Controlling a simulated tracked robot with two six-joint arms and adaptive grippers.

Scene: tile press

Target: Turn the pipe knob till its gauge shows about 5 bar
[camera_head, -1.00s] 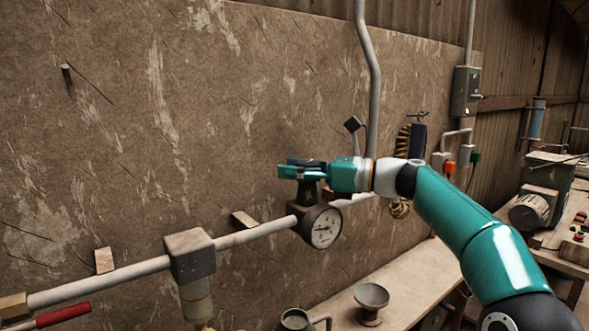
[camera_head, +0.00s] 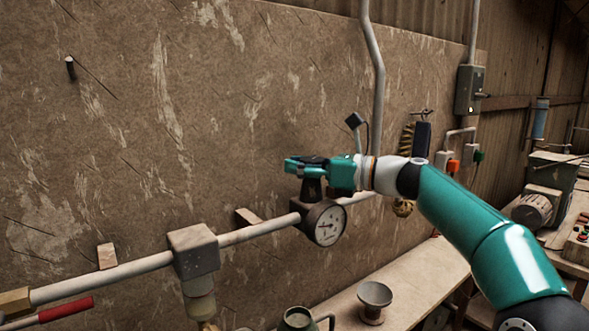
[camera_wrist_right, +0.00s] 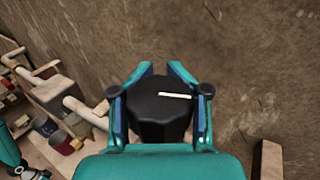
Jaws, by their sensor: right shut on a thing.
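The pipe knob (camera_wrist_right: 150,118) is black and faceted, with a white mark on its top, in the right wrist view. My right gripper (camera_head: 298,165) is shut on it from the side, one finger on each side of it. In the head view the gripper hides most of the knob. Just below it, the round gauge (camera_head: 331,227) with a white face sits on the pipe (camera_head: 258,232). Its dark needle shows, but the scale is too small to read.
The pipe runs along the stained wall, through a grey box-shaped fitting (camera_head: 193,252) at the left. A red-handled lever (camera_head: 66,310) is at the lower left. A bench below holds a grey bowl (camera_head: 375,294) and a dark mug (camera_head: 298,320).

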